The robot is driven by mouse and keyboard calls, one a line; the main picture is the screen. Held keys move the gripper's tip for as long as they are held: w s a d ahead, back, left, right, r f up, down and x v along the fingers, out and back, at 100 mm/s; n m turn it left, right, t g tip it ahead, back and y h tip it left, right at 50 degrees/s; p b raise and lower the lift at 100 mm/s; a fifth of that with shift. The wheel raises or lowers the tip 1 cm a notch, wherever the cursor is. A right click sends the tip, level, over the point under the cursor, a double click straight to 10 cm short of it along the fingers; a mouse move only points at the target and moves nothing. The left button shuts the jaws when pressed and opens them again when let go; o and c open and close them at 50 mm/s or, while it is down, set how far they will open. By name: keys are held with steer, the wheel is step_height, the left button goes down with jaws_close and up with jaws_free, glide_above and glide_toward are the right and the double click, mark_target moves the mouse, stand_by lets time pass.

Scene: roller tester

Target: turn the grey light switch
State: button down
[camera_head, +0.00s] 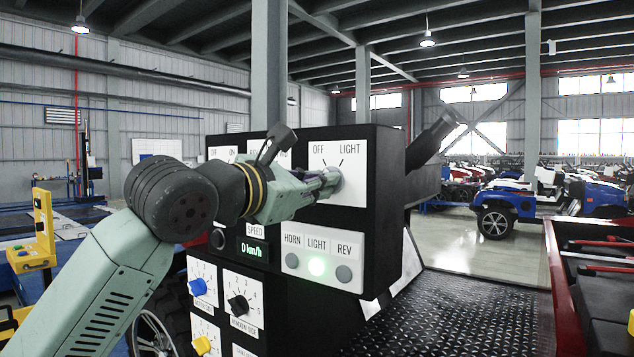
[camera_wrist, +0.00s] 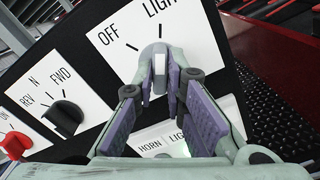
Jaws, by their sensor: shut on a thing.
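The grey light switch (camera_wrist: 155,60) is a rounded grey knob with a pale bar, on a white plate (camera_head: 322,158) marked OFF and LIGHT. My gripper (camera_head: 326,181) reaches it from the left in the head view. In the wrist view my gripper (camera_wrist: 160,85) has its two purple-padded fingers on either side of the knob, closed on it. In the head view the knob (camera_head: 336,178) is partly hidden by the fingers. I cannot tell exactly which mark the knob points to.
The black panel also holds a speed display (camera_head: 254,250) reading 0 km/h, a blue knob (camera_head: 197,287), a black knob (camera_head: 238,305) and a yellow knob (camera_head: 202,345). A red-framed vehicle (camera_head: 590,270) stands at right.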

steer(key=shift+n+b, duration=4.9)
steer(key=shift+n, duration=1.2)
steer(key=c, duration=1.6)
jaws_free()
steer(key=shift+c, duration=0.2)
steer(key=shift+a, duration=0.1)
